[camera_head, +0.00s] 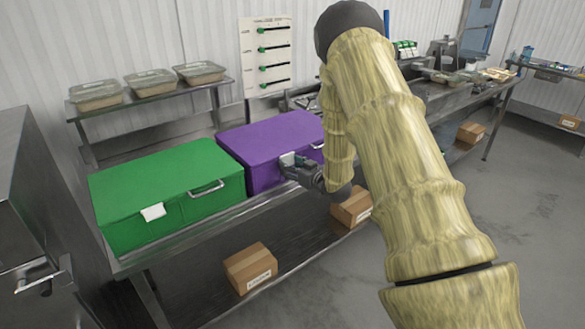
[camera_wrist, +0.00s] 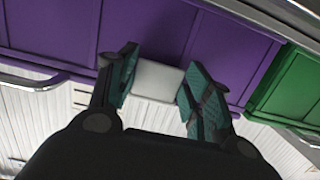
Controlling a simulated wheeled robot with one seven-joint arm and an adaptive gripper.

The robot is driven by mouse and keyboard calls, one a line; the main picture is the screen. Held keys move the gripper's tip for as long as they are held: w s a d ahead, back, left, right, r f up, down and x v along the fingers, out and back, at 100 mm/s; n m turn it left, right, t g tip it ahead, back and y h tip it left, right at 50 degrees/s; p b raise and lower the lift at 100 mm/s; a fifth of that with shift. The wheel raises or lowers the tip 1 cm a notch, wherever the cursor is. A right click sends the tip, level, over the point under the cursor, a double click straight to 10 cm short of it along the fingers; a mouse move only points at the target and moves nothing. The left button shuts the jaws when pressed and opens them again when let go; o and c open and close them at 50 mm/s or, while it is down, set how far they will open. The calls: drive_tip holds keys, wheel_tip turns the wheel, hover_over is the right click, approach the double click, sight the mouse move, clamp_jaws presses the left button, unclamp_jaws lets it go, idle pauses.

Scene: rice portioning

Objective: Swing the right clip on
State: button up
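A purple box (camera_head: 262,143) stands on the steel bench, its lid down, and it also fills much of the wrist view (camera_wrist: 230,48). A white clip (camera_wrist: 157,80) is on its front side, partly hidden in the head view. My gripper (camera_wrist: 157,72) is at this front side, with one teal-padded finger against each side edge of the clip. The fingers are drawn in to about the clip's width. In the head view my gripper (camera_head: 297,168) is small and partly covered by my arm. Whether the clip is latched cannot be told.
A green box (camera_head: 160,185) with a white clip (camera_head: 153,212) and a metal handle (camera_head: 206,190) stands left of the purple one. A purple-box handle (camera_wrist: 30,85) is beside my gripper. Cardboard boxes (camera_head: 250,268) lie below. Food trays (camera_head: 150,82) stand on the back shelf.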

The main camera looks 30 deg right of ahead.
drive_tip(key=o, duration=0.4)
drive_tip(key=s, duration=0.4)
drive_tip(key=s+r, duration=0.1)
drive_tip(key=s, duration=0.2)
drive_tip(key=s+d+r, duration=0.1)
drive_tip(key=s, duration=0.3)
drive_tip(key=shift+s, duration=0.35)
drive_tip(key=shift+f, duration=0.15)
